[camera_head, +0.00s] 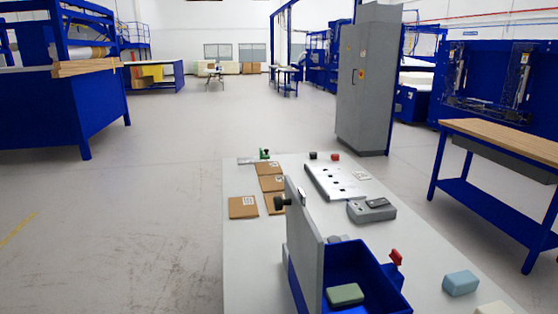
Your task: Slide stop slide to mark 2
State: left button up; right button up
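A white table (245,280) stands in front of me. On its near part is a fixture with an upright grey plate (303,235), a black knob (281,202) on the plate's left side, and a blue open bin (352,266) to its right. A green foam block (345,294) lies in the bin. A red lever-like part (396,257) stands at the bin's right side. I cannot tell which part is the stop slide, and no mark 2 can be read. Neither of my grippers shows in the head view.
Brown cardboard pieces (243,207) lie at the table's left. A metal plate with dark holes (335,182) and a grey device (371,211) lie behind the bin. A light blue block (460,283) and a cream block (493,308) sit at right. A wood-topped bench (505,136) stands beyond.

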aim_at(263, 156)
jog(key=u, duration=0.95)
jog(key=i+j+u, duration=0.1)
jog(key=j, duration=0.3)
jog(key=i+j, duration=0.1)
jog(key=j, duration=0.3)
jog(key=i+j+u, duration=0.15)
jog(key=j, duration=0.25)
jog(key=i+j+z, duration=0.2)
jog(key=i, duration=0.25)
jog(key=i+j+z, duration=0.2)
jog(key=i+j, duration=0.2)
